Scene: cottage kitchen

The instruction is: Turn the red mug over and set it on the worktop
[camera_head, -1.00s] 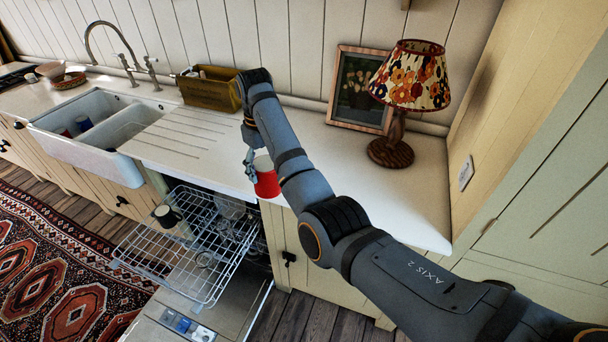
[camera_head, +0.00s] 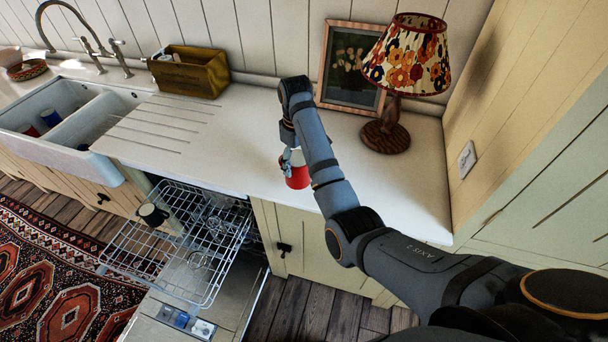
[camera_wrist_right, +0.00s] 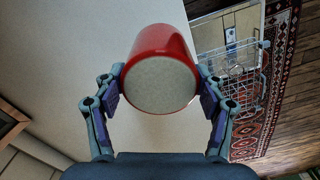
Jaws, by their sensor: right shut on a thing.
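The red mug (camera_head: 298,175) is held by my right gripper (camera_head: 291,160) over the front part of the pale worktop (camera_head: 240,125), to the right of the open dishwasher. In the right wrist view the mug (camera_wrist_right: 162,72) sits between the two fingers of the gripper (camera_wrist_right: 160,88), which press on its sides. A flat, pale, speckled round end faces the wrist camera and looks like the mug's base, so its mouth appears to point down and is hidden. I cannot tell whether its lower rim touches the worktop. My left gripper is not in view.
A lamp (camera_head: 405,65) and framed picture (camera_head: 350,70) stand at the back right. A wooden box (camera_head: 190,72) stands at the back left, near the sink (camera_head: 65,125). The dishwasher rack (camera_head: 185,245) is pulled out below. The worktop right of the mug is clear.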

